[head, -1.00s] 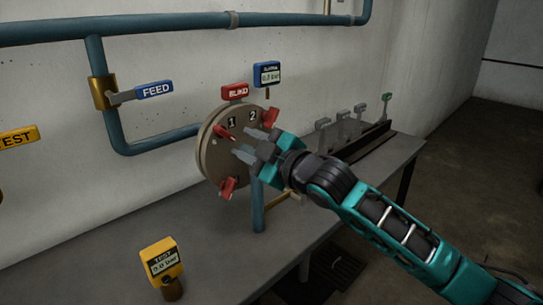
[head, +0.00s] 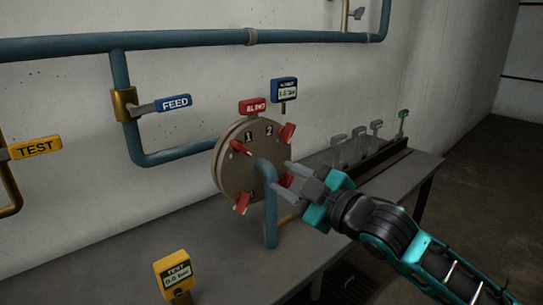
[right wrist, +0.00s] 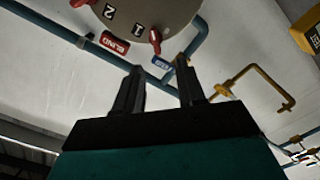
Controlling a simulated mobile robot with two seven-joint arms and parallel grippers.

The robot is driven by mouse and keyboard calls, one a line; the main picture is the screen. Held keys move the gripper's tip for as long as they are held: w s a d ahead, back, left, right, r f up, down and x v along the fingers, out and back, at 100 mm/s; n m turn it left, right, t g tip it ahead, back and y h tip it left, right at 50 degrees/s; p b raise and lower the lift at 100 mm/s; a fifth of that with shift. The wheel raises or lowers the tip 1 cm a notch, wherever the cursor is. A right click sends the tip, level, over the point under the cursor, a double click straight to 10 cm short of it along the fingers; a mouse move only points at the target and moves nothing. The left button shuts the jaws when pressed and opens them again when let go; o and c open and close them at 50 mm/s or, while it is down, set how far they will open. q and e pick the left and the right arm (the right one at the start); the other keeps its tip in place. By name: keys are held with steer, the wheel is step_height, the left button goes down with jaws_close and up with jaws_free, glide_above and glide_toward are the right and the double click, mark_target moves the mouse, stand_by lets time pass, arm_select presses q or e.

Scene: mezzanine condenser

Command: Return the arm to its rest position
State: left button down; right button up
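My right gripper (head: 284,180) is in front of the lower right of the round blind flange (head: 232,172). Its two grey fingers are apart, with nothing between them, and they also show open in the right wrist view (right wrist: 160,90). The flange carries red clamps at its upper left (head: 241,147), upper right (head: 287,133) and lower left (head: 242,202); another red part is partly hidden behind my fingers. In the right wrist view the flange (right wrist: 150,15) is at the top. My left gripper does not show.
A red BLIND tag (head: 252,106) and a blue gauge (head: 284,91) stand above the flange. A yellow TEST gauge (head: 175,270) stands on the grey bench (head: 110,262). A blue FEED handle (head: 174,103) is on the pipe. A rack of levers (head: 375,160) is behind my arm.

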steer(key=s+d+f+m+g+h, duration=0.15)
steer(key=s+f+m, duration=0.25)
steer(key=f, duration=0.6)
steer(key=s+d+f+m+t+h, duration=0.1)
steer(key=s+d+f+m+h, duration=0.2)
steer(key=f, duration=0.8)
steer(key=s+d+f+m+g+h, duration=0.1)
steer(key=s+d+f+m+h, duration=0.1)
steer(key=s+f, duration=0.5)
steer(key=s+d+f+m+g+h, duration=0.2)
steer(key=s+d+f+m, duration=0.1)
steer(key=s+f, duration=0.4)
steer(key=shift+s+d+f+m, duration=0.15)
steer(key=shift+s+f+m, duration=0.2)
steer(key=shift+s+m, duration=0.65)
steer(key=shift+s+n+g, duration=0.2)
steer(key=shift+n+g, duration=0.05)
steer(key=shift+n, duration=0.05)
